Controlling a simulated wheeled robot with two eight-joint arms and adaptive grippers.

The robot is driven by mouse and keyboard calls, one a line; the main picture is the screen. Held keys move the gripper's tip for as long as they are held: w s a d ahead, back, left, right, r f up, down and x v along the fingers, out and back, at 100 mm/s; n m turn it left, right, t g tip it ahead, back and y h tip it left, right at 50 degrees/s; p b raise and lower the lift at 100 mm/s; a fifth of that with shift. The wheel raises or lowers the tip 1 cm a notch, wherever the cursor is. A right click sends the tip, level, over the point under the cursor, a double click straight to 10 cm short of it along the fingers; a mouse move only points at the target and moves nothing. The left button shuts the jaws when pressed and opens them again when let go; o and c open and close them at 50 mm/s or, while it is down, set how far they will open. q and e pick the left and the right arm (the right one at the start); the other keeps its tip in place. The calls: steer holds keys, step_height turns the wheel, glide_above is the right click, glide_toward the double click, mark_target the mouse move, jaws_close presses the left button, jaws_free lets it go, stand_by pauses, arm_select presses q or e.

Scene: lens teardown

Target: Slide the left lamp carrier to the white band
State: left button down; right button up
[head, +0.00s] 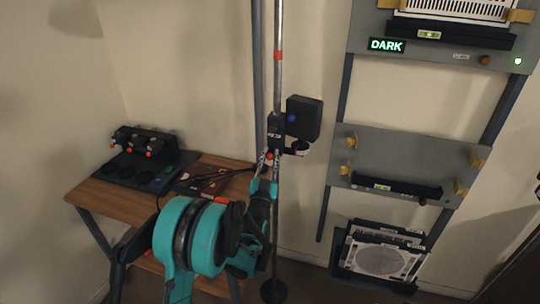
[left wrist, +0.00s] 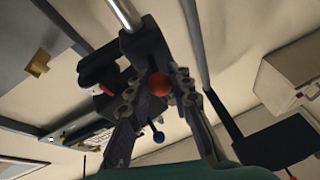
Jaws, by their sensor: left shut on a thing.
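The lamp carrier (head: 277,130) is a dark clamp block on a shiny upright pole (head: 277,85). A black lamp box (head: 305,112) sticks out to its right, and a blue knob (head: 292,117) shows on it. My left gripper (head: 268,162) is at the carrier's lower end, shut on it. In the left wrist view the fingers (left wrist: 158,100) lie on either side of the carrier's red ball knob (left wrist: 159,84); a blue ball (left wrist: 158,137) shows below it. An orange-red band (head: 278,55) rings the pole above the carrier. I cannot make out a white band. My right gripper is not in view.
A wooden table (head: 130,203) with a black knobbed device (head: 147,160) stands left. Right of the pole is a rack with a grey panel (head: 400,150), a lit "DARK" sign (head: 387,45) and a lower tray (head: 345,268). The pole stands on a round base (head: 274,291).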

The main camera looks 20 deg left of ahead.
arm_select(q)
steer(key=shift+f, duration=0.35)
steer(key=c, duration=1.3)
jaws_free()
steer(key=shift+c, duration=0.2)
steer(key=shift+s, duration=0.1)
steer(key=v, duration=0.7)
steer(key=shift+s, duration=0.2)
